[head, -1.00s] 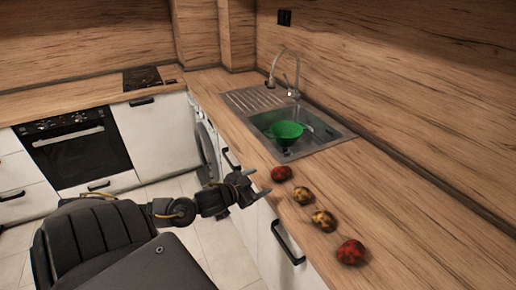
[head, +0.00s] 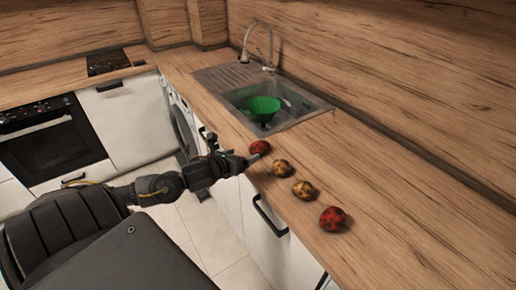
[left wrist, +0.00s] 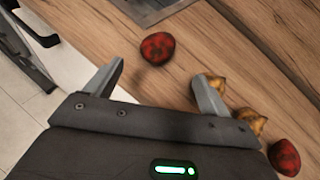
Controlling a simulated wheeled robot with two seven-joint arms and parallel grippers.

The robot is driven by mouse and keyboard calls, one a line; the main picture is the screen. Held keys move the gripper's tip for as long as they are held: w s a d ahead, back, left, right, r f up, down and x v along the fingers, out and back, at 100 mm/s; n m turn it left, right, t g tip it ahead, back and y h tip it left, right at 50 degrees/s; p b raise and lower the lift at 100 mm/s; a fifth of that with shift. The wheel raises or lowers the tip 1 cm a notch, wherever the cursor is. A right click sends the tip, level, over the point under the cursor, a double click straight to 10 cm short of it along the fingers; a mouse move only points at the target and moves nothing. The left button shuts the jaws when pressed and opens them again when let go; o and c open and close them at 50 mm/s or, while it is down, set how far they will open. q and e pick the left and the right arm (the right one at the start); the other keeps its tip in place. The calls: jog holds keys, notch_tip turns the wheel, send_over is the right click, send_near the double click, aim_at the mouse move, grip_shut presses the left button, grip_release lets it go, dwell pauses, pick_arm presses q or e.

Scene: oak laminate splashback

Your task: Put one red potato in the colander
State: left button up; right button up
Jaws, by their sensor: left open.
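A red potato (head: 260,147) lies at the sink end of a row on the counter. In the left wrist view this red potato (left wrist: 158,47) lies ahead of the gap between my fingers. A second red potato (head: 332,218) lies at the near end of the row; it also shows in the left wrist view (left wrist: 284,157). The green colander (head: 262,108) sits in the sink. My left gripper (head: 248,160) is open and empty, at the counter's front edge close to the first red potato. In the left wrist view its fingers (left wrist: 160,85) are wide apart. My right gripper is out of view.
Two yellowish potatoes (head: 281,168) (head: 303,189) lie between the red ones, one partly behind my right-hand finger in the left wrist view. The metal sink (head: 305,112) has a raised tap (head: 268,50). The counter (head: 400,215) is clear to the right.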

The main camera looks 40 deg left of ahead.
aim_at(254, 150)
pick_arm(q)
jog(key=w, duration=0.1)
jog(key=w+f+m+p, duration=0.1)
jog(key=w, duration=0.1)
jog(key=w+f+m, duration=0.1)
jog(key=w, duration=0.1)
jog(key=shift+w+a+f, duration=0.15)
jog(key=shift+a, duration=0.25)
jog(key=shift+w+p, duration=0.2)
jog(key=shift+p, duration=0.2)
jog(key=p+x, duration=0.1)
jog(key=x, duration=0.3)
jog(key=shift+w+f+p, duration=0.1)
jog(key=shift+f+p, duration=0.1)
jog(key=shift+p, duration=0.2)
jog(key=shift+w+f, duration=0.15)
jog(key=shift+w, duration=0.05)
jog(key=shift+c, duration=0.3)
